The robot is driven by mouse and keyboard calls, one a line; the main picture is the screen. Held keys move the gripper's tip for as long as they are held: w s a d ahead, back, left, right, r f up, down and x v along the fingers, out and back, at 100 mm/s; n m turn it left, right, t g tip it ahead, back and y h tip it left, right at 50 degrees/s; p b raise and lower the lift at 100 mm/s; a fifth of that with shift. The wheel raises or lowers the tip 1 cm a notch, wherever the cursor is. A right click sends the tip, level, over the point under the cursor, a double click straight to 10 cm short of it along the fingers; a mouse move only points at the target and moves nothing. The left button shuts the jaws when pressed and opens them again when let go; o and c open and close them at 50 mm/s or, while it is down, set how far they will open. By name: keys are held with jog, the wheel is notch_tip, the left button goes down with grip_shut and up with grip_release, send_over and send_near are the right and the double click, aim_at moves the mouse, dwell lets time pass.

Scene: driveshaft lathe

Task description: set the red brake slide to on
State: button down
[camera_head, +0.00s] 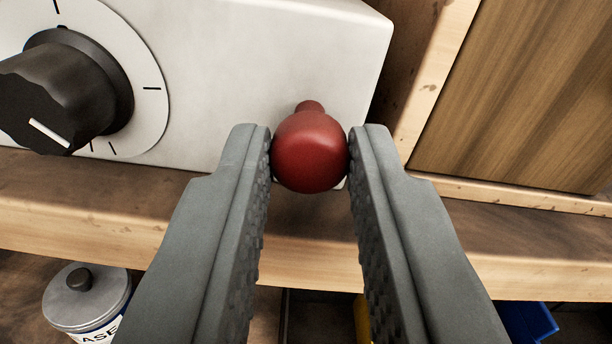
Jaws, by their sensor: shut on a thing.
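The red brake slide (309,152) shows as a round red knob on a short red stem, at the lower right of a white box's front. My gripper (310,155) is shut on the red knob, with one grey ridged finger touching each side. The stem shows just above the knob and runs toward the box. The slot of the slide and any on or off marks are hidden behind the knob and fingers, so I cannot tell its setting.
The white box (240,70) carries a black dial knob (62,90) at left. It stands on a wooden shelf (100,215). A wooden panel (520,90) is at right. Below are a lidded tin (88,297) and a blue bin (528,322).

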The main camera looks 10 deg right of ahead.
jog(key=shift+d, duration=0.1)
jog(key=c, duration=1.3)
grip_release()
jog(key=shift+d, duration=0.2)
jog(key=shift+o, duration=0.2)
jog(key=s, duration=1.7)
jog(key=shift+s, duration=0.2)
